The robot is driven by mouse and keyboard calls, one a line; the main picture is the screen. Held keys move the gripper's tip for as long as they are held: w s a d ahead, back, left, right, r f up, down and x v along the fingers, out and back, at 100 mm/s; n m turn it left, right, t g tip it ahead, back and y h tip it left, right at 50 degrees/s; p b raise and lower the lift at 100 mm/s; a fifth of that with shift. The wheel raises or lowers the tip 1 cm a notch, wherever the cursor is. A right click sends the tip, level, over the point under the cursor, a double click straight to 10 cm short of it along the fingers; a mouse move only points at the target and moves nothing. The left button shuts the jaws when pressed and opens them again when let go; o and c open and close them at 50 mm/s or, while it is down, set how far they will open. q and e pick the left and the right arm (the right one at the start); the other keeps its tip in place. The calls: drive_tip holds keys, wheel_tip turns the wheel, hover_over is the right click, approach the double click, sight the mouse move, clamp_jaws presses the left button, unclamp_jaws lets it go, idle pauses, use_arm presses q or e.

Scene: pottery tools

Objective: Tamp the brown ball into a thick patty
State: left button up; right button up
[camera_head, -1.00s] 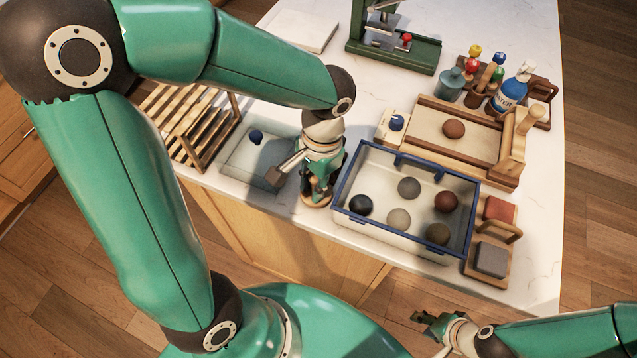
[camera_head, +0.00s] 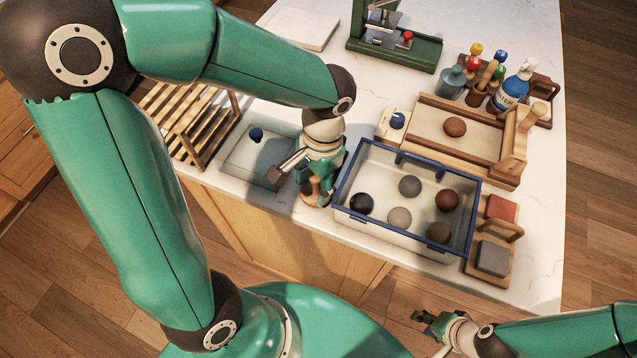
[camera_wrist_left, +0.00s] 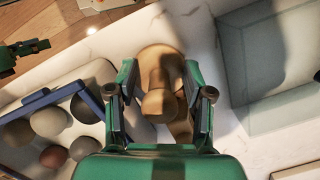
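The brown ball (camera_head: 455,127) sits round on the pale surface of a wooden-framed board (camera_head: 490,147) at the right. A wooden tamper with a round knob (camera_wrist_left: 158,104) and a wider round base (camera_wrist_left: 160,58) stands on the counter left of the blue-rimmed tub. My left gripper (camera_head: 318,185) is over the tamper, fingers pointing down. In the left wrist view its fingers (camera_wrist_left: 158,92) are apart on either side of the knob, with gaps visible. My right gripper (camera_head: 428,318) hangs low in front of the counter; its finger opening is too small to judge.
A blue-rimmed tub (camera_head: 361,232) with several clay balls stands close right of the left gripper. A shallow tray (camera_head: 236,165) and a slatted wooden rack (camera_head: 205,130) are at the left. Bottles (camera_head: 513,92) and a green press (camera_head: 425,52) stand behind.

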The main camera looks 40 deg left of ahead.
use_arm(q)
drive_tip(key=shift+w+r, duration=0.1)
drive_tip(key=shift+r, duration=0.4)
drive_tip(key=r, duration=0.3)
drive_tip(key=w+r, duration=0.1)
drive_tip(key=r, duration=0.6)
drive_tip(key=shift+w+d+r, duration=0.15)
drive_tip(key=shift+w+r, duration=0.05)
drive_tip(key=shift+w, duration=0.05)
drive_tip(key=shift+r, duration=0.2)
